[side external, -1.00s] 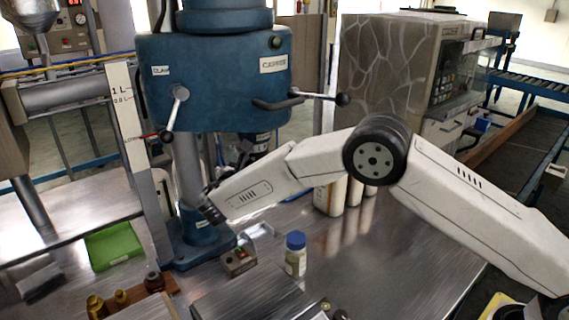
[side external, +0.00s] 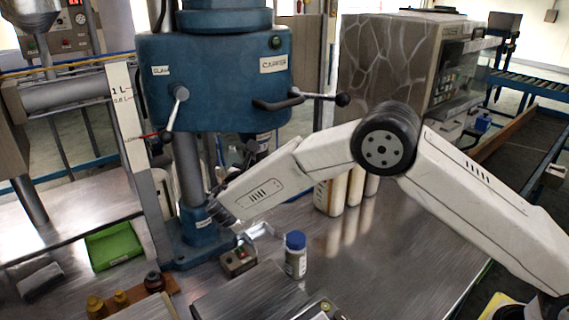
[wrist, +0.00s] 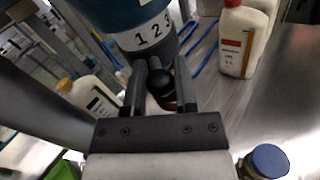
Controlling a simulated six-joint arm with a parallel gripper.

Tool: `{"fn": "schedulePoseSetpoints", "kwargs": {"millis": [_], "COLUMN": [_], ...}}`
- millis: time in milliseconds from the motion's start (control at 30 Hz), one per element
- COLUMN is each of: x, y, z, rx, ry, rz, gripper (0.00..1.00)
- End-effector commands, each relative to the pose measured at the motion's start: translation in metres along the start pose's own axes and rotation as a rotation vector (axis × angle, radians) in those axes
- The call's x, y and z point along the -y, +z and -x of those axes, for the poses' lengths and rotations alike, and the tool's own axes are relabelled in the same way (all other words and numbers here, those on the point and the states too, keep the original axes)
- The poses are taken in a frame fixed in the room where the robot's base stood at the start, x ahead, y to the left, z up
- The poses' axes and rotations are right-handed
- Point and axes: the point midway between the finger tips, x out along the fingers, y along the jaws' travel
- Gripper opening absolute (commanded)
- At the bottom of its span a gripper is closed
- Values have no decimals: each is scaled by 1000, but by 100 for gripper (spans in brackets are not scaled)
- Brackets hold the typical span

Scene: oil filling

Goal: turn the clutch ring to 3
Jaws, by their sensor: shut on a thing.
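In the wrist view a blue cylinder fills the top, with a white scale reading 1 2 3 (wrist: 153,31) on its side. Below it are a dark lower edge and a black round-ended handle, the part of the clutch ring (wrist: 157,68) that I can make out. My gripper (wrist: 161,76) has its two dark fingers on either side of this handle, shut on it. I cannot tell which number the ring is set to. In the side view the drill head (side external: 215,80) is blue, and my arm partly hides the cylinder below it.
A blue-capped jar (side external: 296,256) and a small switch box (side external: 239,261) stand near the column base. White bottles (side external: 338,192) stand behind my arm. Handles with black knobs (side external: 342,99) stick out from the head. A green tray (side external: 113,246) lies left.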

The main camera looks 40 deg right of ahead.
Motion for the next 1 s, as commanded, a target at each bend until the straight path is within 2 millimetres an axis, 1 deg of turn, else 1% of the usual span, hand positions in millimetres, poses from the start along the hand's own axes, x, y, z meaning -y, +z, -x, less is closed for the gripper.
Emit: {"fn": "schedulePoseSetpoints", "kwargs": {"millis": [467, 1000], "x": [15, 32], "y": [2, 5], "z": [-4, -16], "rx": [-49, -107], "ry": [239, 534], "rz": [3, 2], "gripper": [0, 0]}}
